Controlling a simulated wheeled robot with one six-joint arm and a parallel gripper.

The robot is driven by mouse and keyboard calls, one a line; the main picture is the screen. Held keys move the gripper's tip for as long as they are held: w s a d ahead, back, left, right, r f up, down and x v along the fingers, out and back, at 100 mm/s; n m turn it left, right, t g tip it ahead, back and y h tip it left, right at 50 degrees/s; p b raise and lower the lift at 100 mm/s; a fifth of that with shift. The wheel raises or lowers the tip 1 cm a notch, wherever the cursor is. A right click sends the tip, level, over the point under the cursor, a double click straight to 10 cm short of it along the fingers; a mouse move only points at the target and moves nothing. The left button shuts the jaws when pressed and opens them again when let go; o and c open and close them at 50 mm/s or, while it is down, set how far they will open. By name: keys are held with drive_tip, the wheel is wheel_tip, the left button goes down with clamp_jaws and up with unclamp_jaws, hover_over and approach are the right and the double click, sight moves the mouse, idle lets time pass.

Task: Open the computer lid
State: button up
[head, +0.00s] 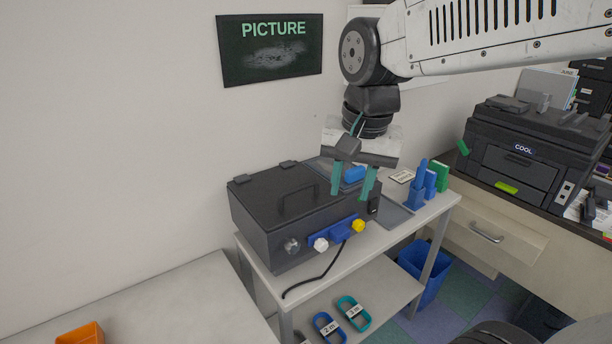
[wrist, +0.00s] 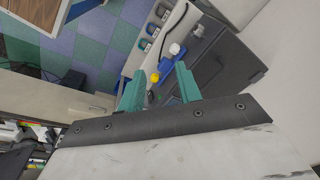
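A dark box (head: 262,222) with a flat hinged lid (head: 270,190) and a bar handle stands on a small white table; the lid is shut. No clear laptop shows; I cannot tell whether this box is the computer. Its front has a blue block (head: 335,232) with a white knob (head: 320,244) and a yellow knob (head: 358,226). My gripper (head: 353,190) points down over the box's right end, its teal fingers apart and nothing seen gripped. In the wrist view the box (wrist: 222,62) lies beyond the fingers (wrist: 159,88). The gripper hides part of the box's right end.
The white table (head: 447,201) also holds blue and green upright holders (head: 420,190) at right. Its lower shelf carries several labelled loops (head: 352,312). A blue bin (head: 428,270) stands on the floor; a black printer (head: 530,145) is at right. A cable hangs in front of the box.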

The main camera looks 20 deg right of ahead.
sight(303, 186)
drive_tip(key=w+m, duration=0.8)
drive_tip(key=w, duration=0.7)
drive_tip(key=shift+m, duration=0.4)
drive_tip(key=f, duration=0.2)
drive_tip(key=w+f, duration=0.1)
drive_tip(key=f, duration=0.2)
drive_tip(key=w+a+f, duration=0.1)
drive_tip(key=f, duration=0.2)
drive_tip(key=shift+a, duration=0.1)
drive_tip(key=shift+f, duration=0.25)
drive_tip(key=shift+w, duration=0.1)
clamp_jaws()
